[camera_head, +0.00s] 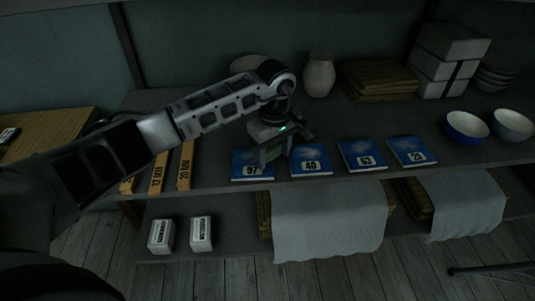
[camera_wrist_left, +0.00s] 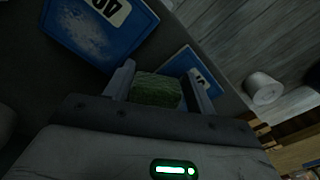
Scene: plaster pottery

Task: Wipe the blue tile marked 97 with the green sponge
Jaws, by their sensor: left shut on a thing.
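The blue tile marked 97 (camera_head: 243,160) lies on the shelf top at the left end of a row of blue numbered tiles. Its right part is covered by my gripper in the head view. In the wrist view a blue tile (camera_wrist_left: 207,82) shows partly behind the sponge and a finger. My left gripper (camera_head: 272,152) is over the right side of tile 97, next to tile 40 (camera_head: 311,161). It is shut on the green sponge (camera_wrist_left: 156,90), which sits between the fingers. I cannot tell whether the sponge touches the tile. My right gripper is out of view.
Tiles 63 (camera_head: 362,155) and 25 (camera_head: 410,151) lie to the right, then two blue bowls (camera_head: 467,127). Yellow bars (camera_head: 187,165) lie left of tile 97. A vase (camera_head: 318,75) and stacked boards (camera_head: 378,81) stand behind. Grey cloths (camera_head: 330,220) hang below.

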